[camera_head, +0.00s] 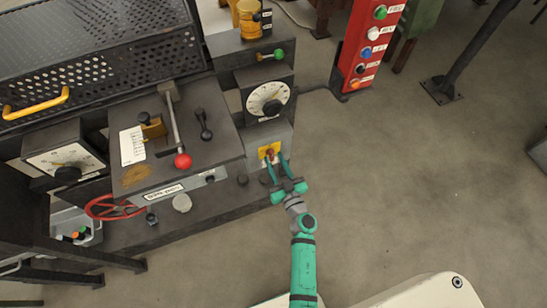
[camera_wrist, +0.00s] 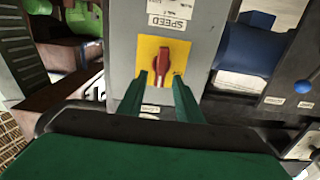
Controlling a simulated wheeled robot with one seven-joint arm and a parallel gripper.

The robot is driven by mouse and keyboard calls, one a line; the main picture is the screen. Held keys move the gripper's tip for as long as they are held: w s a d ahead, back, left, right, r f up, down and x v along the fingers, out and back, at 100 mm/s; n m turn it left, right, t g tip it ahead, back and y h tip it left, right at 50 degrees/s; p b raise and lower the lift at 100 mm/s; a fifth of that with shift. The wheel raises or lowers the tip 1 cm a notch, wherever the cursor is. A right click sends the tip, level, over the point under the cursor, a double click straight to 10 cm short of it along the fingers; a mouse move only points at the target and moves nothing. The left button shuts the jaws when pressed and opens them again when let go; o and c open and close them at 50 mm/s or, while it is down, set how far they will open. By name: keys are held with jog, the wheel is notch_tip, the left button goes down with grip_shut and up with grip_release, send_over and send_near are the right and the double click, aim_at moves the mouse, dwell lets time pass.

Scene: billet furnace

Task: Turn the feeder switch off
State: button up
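The feeder switch appears to be the red rotary knob (camera_wrist: 162,60) on a yellow square plate (camera_wrist: 148,49), on a grey box front. Its handle stands about upright in the wrist view. In the head view the knob (camera_head: 269,154) is small and partly hidden by the fingers. My gripper (camera_wrist: 160,80) is open, with its green fingertips to either side of the knob's lower end. In the head view my gripper (camera_head: 276,162) reaches the box from the floor side.
A dial box (camera_head: 266,98) stands behind the switch box. A red-balled lever (camera_head: 183,161) and a black lever (camera_head: 204,124) rise from the console at left. A red button post (camera_head: 368,45) stands at the back. Open floor (camera_head: 420,170) lies right.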

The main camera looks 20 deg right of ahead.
jog(key=shift+w, duration=0.85)
grip_shut()
